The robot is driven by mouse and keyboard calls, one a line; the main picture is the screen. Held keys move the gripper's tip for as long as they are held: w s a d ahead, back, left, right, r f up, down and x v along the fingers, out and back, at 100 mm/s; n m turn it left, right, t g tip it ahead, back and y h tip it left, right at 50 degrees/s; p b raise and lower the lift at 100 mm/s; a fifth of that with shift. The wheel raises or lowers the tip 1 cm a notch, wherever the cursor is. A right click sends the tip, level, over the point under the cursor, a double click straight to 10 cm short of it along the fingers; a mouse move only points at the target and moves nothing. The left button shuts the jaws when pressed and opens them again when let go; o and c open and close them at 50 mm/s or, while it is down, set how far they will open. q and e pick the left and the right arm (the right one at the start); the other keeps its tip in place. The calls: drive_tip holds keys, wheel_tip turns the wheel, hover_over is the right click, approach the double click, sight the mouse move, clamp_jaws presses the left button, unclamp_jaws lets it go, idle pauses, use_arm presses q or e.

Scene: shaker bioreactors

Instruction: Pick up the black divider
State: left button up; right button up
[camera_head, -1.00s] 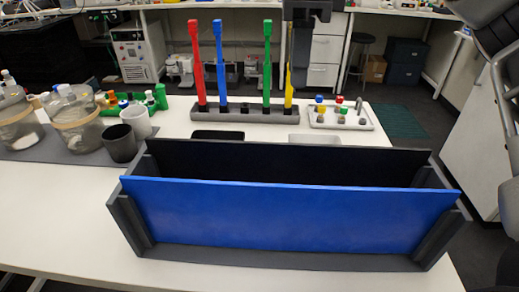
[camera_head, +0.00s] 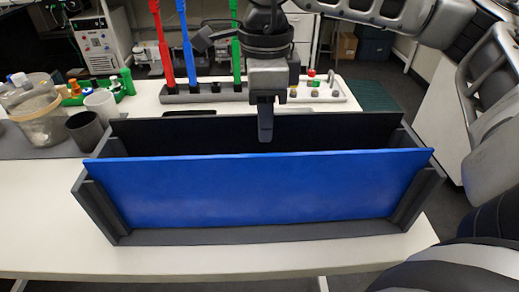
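The black divider (camera_head: 180,134) is an upright, long, thin panel at the back of the grey rack (camera_head: 270,236). A blue divider (camera_head: 260,190) stands upright in front of it and hides its lower part. My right gripper (camera_head: 265,138) points straight down at the middle of the black divider. Its finger overlaps the divider's top edge in the picture. I see the fingers edge-on, so I cannot tell whether they are apart, or touching the divider. My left gripper is out of view.
Behind the rack stand red (camera_head: 161,45), blue (camera_head: 187,45) and green (camera_head: 236,50) upright tools in a holder. A jar (camera_head: 38,118) and a dark cup (camera_head: 85,130) stand at left. The white table (camera_head: 40,210) is clear left of the rack.

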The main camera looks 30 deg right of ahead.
drive_tip(key=shift+f, duration=0.85)
clamp_jaws()
drive_tip(key=shift+r, duration=0.1)
